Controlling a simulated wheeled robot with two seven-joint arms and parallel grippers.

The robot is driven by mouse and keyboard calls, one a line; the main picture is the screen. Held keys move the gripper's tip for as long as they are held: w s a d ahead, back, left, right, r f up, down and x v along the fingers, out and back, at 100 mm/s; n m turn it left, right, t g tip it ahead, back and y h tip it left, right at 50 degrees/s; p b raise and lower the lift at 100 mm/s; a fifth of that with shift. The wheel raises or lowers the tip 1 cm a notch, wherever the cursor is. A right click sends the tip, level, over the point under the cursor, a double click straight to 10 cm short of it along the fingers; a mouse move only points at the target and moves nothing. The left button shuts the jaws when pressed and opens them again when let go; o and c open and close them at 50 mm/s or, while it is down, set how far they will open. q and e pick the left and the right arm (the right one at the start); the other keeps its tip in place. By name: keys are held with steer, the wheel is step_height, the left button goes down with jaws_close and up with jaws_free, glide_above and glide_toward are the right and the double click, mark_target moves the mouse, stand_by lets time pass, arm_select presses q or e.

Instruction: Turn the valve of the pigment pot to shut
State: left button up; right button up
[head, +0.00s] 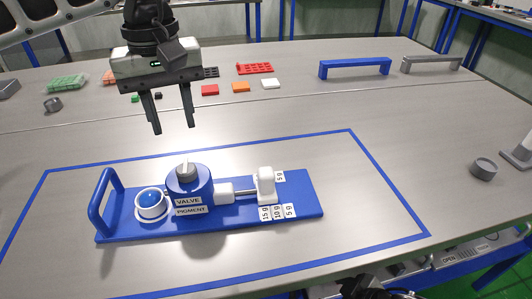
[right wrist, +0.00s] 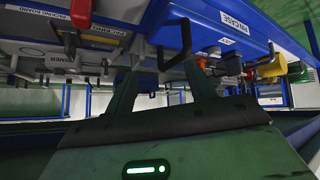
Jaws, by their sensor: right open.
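The pigment pot (head: 203,192) is a blue cylinder labelled VALVE and PIGMENT, standing on a blue base plate (head: 306,190). Its valve, a grey knob (head: 186,172) with a raised ridge, sits on top. I cannot tell whether the valve is shut. My left gripper (head: 174,129) hangs fingers down, above and slightly behind the pot, open and empty, apart from the knob. My right gripper (right wrist: 163,85) shows in the right wrist view, open with nothing between its fingers, close to blue and grey fixtures.
On the plate are a white cup (head: 151,212) with blue contents, a blue handle (head: 96,214) at left and a white slider (head: 265,183) beside gram labels. A grey cylinder (head: 484,168) stands at right. Coloured blocks and blue bracket (head: 355,67) lie behind; table around the plate is clear.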

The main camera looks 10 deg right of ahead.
steer(key=w+d+r+n+t+y, duration=0.2)
steer(key=w+d+y, duration=0.1)
steer(key=w+d, duration=0.35)
steer(key=s+d+r+n+g+y, duration=0.2)
steer(key=s+d+r+g+y, duration=0.15)
steer(key=s+r+g, duration=0.35)
steer(key=s+d+r+n+g+y, duration=0.25)
steer(key=s+d+r, duration=0.2)
steer(key=s, duration=0.55)
step_height(320, 180, up, 28)
steer(key=r+n+h, duration=0.1)
steer(key=n+h, duration=1.3)
steer(key=n, duration=0.7)
glide_above(266, 171)
step_height(266, 171, down, 15)
steer(key=shift+f, duration=0.15)
